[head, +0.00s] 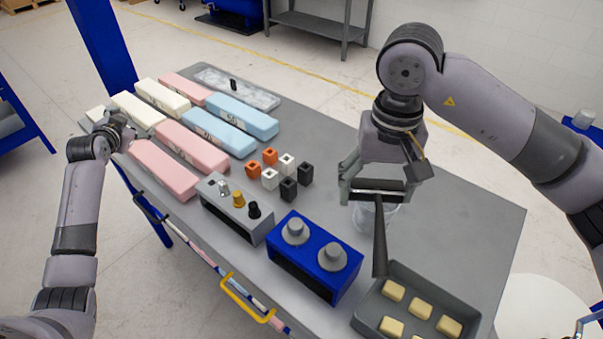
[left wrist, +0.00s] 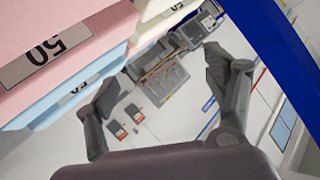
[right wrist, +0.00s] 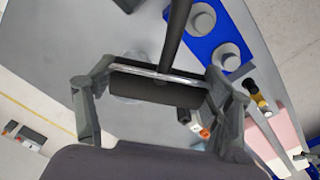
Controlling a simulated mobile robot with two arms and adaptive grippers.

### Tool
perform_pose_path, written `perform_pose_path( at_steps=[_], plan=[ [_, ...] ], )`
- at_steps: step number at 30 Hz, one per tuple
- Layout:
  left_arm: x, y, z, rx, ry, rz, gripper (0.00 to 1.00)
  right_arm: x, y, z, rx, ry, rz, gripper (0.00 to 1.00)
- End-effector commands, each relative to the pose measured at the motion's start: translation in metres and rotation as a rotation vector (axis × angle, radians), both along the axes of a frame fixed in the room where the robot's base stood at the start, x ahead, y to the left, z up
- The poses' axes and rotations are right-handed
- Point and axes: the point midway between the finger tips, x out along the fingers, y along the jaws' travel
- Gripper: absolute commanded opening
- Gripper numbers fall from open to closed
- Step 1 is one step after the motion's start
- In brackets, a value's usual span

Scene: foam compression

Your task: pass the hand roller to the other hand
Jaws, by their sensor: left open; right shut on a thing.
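The hand roller has a dark cylinder (head: 378,185) and a long dark tapered handle (head: 380,250). My right gripper (head: 376,192) is shut on the roller's cylinder and holds it above the table's right half, with the handle hanging toward the tray. In the right wrist view the roller (right wrist: 158,90) spans between the two fingers, and its handle runs up out of the picture. My left gripper (head: 122,132) is at the table's far left end, beside the foam blocks, well away from the roller. In the left wrist view it (left wrist: 165,105) is open and empty.
Pink, cream and blue foam blocks (head: 190,145) cover the left of the table (head: 455,220). Small cubes (head: 285,172), a grey box with knobs (head: 236,208) and a blue box (head: 315,258) fill the middle. A clear cup (head: 368,218) and a tray (head: 462,306) of yellow pieces lie below the roller.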

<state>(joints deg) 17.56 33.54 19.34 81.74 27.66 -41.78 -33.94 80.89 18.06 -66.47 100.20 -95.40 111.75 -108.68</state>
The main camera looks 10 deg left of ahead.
Motion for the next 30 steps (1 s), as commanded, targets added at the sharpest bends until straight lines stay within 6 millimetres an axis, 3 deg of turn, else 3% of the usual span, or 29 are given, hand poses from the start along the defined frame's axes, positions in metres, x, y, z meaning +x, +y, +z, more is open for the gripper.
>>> perform_pose_path(
  at_steps=[1, 7, 14, 20, 24, 30],
  plan=[
    [0.009, -0.030, 0.010, -0.034, -0.010, -0.065, 0.77, 0.000, 0.000, 0.000, 0.000, -0.001, 0.000, 0.40],
    [0.021, -0.145, 0.040, -0.158, -0.017, -0.329, 0.77, 0.000, 0.000, 0.000, 0.000, -0.001, 0.000, 0.40],
    [-0.001, -0.277, 0.073, -0.258, 0.008, -0.664, 0.77, 0.000, 0.000, 0.000, 0.000, -0.001, 0.000, 0.40],
    [-0.052, -0.382, 0.098, -0.306, 0.054, -0.978, 0.77, 0.000, 0.000, 0.000, 0.000, -0.001, 0.000, 0.40],
    [-0.103, -0.443, 0.112, -0.320, 0.095, -1.203, 0.77, 0.000, 0.000, 0.000, 0.000, -0.001, 0.000, 0.40],
    [-0.169, -0.496, 0.124, -0.314, 0.146, -1.452, 0.77, 0.000, 0.000, 0.000, 0.000, -0.001, 0.000, 0.40]
  ],
)
